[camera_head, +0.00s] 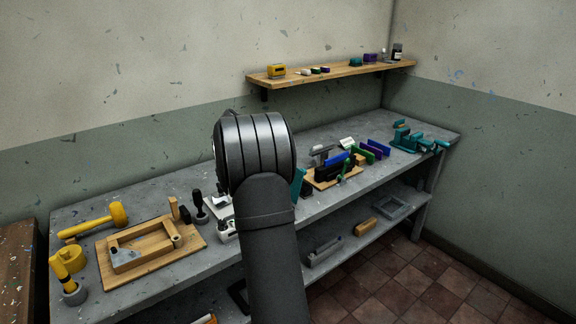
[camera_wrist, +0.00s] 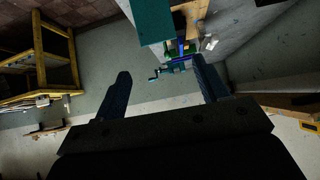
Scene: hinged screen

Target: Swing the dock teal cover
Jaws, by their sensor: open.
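The teal cover shows in the head view as a narrow tilted strip (camera_head: 298,184) just right of my arm, which hides most of it. A flat teal panel, seemingly the same cover, shows at the top of the wrist view (camera_wrist: 153,20). A pale grey unit (camera_head: 226,232), perhaps the dock, sits left of my arm on the bench and is partly hidden. My gripper (camera_wrist: 160,65) is open, with nothing between its fingers. The panel appears beyond the fingertips, seemingly apart from them. In the head view my arm hides the fingers.
The grey bench (camera_head: 325,208) carries a wooden frame on a board (camera_head: 145,250), a yellow mallet (camera_head: 105,220), and, at right, a board with dark and blue parts (camera_head: 335,174). A wooden shelf (camera_head: 335,74) is on the wall.

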